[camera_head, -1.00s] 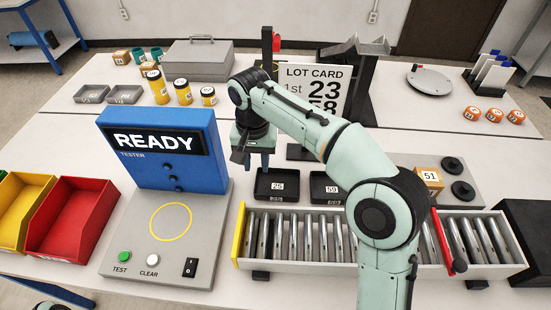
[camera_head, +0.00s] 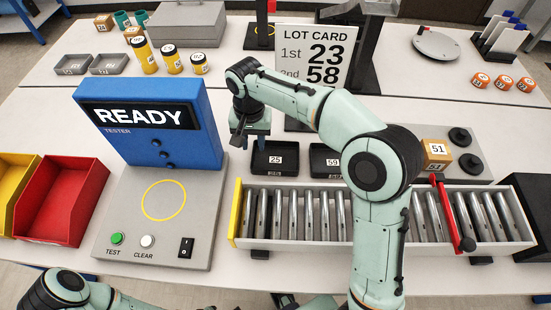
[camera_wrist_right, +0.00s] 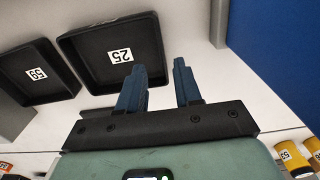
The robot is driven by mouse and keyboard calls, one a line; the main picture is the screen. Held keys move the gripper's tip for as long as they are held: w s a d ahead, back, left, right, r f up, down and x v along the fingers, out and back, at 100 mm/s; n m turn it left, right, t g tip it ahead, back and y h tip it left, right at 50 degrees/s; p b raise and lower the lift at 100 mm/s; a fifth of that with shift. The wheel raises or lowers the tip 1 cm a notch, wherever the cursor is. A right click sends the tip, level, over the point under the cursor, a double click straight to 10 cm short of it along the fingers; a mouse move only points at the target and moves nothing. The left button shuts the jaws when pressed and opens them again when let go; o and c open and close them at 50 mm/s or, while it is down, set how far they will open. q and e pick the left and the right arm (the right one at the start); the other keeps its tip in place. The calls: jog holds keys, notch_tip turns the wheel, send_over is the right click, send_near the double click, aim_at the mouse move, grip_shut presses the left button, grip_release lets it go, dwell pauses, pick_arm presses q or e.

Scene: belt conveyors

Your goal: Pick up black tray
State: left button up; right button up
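Two small black trays stand side by side behind the roller conveyor, one labelled 25 (camera_head: 274,170) and one labelled 59 (camera_head: 324,172). The right wrist view also shows tray 25 (camera_wrist_right: 95,68) and tray 59 (camera_wrist_right: 50,93), both looking empty. My right gripper (camera_head: 256,143) is at the back left edge of tray 25, pointing down. In the right wrist view its two blue fingers (camera_wrist_right: 156,68) are apart with nothing between them. One finger overlaps tray 25's edge in that view; I cannot tell whether it touches. My left gripper is out of view.
The blue READY tester (camera_head: 155,120) stands close left of the right gripper. The roller conveyor (camera_head: 290,215) lies in front of the trays. A lot card (camera_head: 308,55) reads 1st 23, 2nd 58. A tan block labelled 51 (camera_head: 437,152) is on the right.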

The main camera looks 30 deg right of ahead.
aim_at(253, 151)
jog(key=f, duration=0.4)
jog(key=shift+w+a+f, duration=0.1)
jog(key=shift+w+f, duration=0.1)
grip_shut()
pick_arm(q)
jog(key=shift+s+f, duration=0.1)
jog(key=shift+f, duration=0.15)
pick_arm(e)
jog(key=shift+r, duration=0.15)
pick_arm(q)
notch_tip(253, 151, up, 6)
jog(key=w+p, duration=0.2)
jog(key=p, duration=0.2)
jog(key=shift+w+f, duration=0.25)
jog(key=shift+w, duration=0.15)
pick_arm(e)
notch_tip(253, 151, up, 20)
